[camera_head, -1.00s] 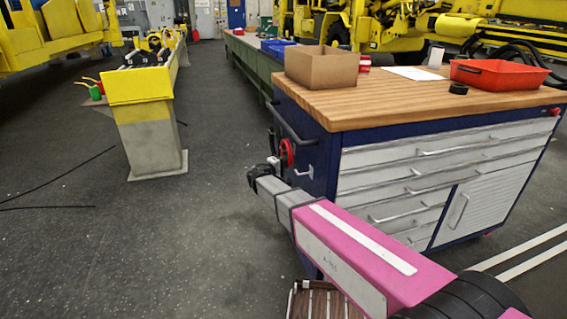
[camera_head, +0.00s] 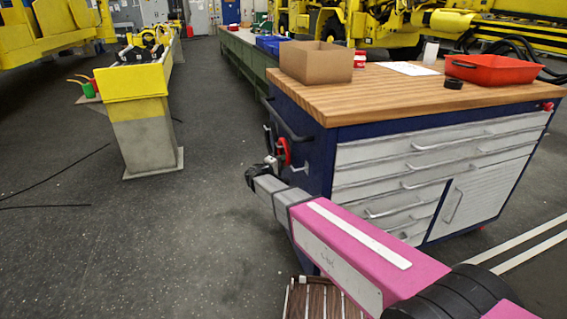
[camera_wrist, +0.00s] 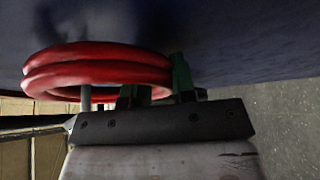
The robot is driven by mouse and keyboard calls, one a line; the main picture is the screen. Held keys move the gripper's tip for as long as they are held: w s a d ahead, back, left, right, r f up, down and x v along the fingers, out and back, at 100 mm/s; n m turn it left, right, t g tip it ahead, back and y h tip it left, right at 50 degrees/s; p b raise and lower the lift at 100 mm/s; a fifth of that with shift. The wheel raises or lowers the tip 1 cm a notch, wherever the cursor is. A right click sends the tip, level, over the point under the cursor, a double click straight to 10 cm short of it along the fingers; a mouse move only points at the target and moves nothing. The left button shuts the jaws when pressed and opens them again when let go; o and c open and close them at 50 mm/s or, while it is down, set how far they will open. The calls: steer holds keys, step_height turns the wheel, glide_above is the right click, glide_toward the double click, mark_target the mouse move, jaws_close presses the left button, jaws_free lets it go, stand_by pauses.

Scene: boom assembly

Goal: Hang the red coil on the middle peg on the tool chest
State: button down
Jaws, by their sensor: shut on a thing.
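The red coil (camera_head: 283,152) is upright close beside the blue end of the tool chest (camera_head: 320,150). In the wrist view the coil (camera_wrist: 70,75) shows as stacked red loops against the dark blue panel. My gripper (camera_head: 272,163) is at that end face; in the wrist view its dark green fingers (camera_wrist: 155,90) are shut on the coil's right part. A grey rod (camera_wrist: 86,98) shows at the coil's front; I cannot tell whether it is a peg through the coil. A pale peg (camera_head: 301,168) sticks out right of the coil. The middle peg cannot be made out for certain.
A black handle bar (camera_head: 288,122) runs along the chest's end above the coil. A dark looped item (camera_head: 268,138) hangs behind the coil. A cardboard box (camera_head: 315,62) and red tray (camera_head: 490,69) stand on the wooden top.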

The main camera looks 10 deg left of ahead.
steer(key=c, duration=0.9)
jaws_free()
steer(key=shift+o, duration=0.2)
